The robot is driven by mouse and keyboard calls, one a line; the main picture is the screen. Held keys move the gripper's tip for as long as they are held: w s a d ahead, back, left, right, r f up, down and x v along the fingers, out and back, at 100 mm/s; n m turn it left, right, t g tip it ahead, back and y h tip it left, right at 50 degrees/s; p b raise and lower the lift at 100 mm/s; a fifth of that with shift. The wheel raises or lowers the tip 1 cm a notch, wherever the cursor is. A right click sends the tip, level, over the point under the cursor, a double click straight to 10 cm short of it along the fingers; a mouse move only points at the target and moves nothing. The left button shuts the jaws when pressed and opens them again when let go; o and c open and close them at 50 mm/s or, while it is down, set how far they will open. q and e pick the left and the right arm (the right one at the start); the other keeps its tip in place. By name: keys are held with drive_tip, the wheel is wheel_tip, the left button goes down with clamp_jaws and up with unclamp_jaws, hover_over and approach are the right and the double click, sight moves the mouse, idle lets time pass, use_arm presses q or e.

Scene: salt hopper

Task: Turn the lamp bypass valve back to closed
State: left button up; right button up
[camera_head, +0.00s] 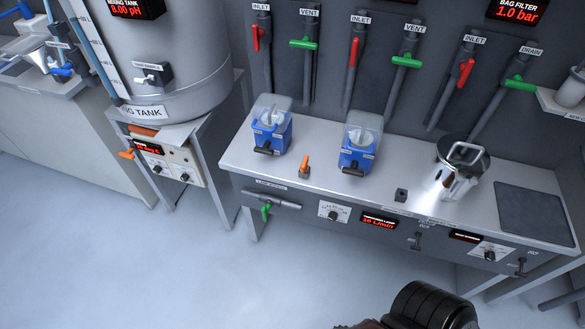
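The lamp bypass valve (266,211) is a green lever on a short grey horizontal pipe (286,204) at the left end of the bench's front face. A small label above it seems to read "LAMP BYPASS". The lever hangs down, across the line of the pipe. No gripper touches it. A dark rounded part, probably of my own arm, shows at the bottom edge, well right of and below the valve. No fingertips of either gripper are in view.
The metal bench (310,190) carries two blue-and-clear units, an orange-handled valve (305,166), a shiny metal vessel (461,168) and a dark mat (536,213). A front dial (333,211) sits right of the valve. A tank stand (190,160) stands left. The floor in front is clear.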

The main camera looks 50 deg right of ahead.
use_arm(q)
drive_tip(key=s+a+r+g+p, duration=0.2)
drive_tip(key=s+r+p, duration=0.1)
drive_tip(key=s+p, duration=0.5)
drive_tip(key=s+a+r+g+y+p, duration=0.1)
drive_tip(key=s+a+r+g+p, duration=0.2)
drive_tip(key=s+p, duration=0.6)
drive_tip(key=shift+r+n+y+p, duration=0.3)
drive_tip(key=shift+p, duration=0.05)
use_arm(e)
drive_tip(key=s+d+r+g, duration=0.2)
drive_tip(key=s+r, duration=0.1)
drive_tip(key=s, duration=0.5)
drive_tip(key=s+d+r+g+h, duration=0.1)
drive_tip(key=s+d+r+g, duration=0.2)
drive_tip(key=s, duration=0.6)
drive_tip(key=shift+r+m+h, duration=0.3)
drive_tip(key=shift+r, duration=0.05)
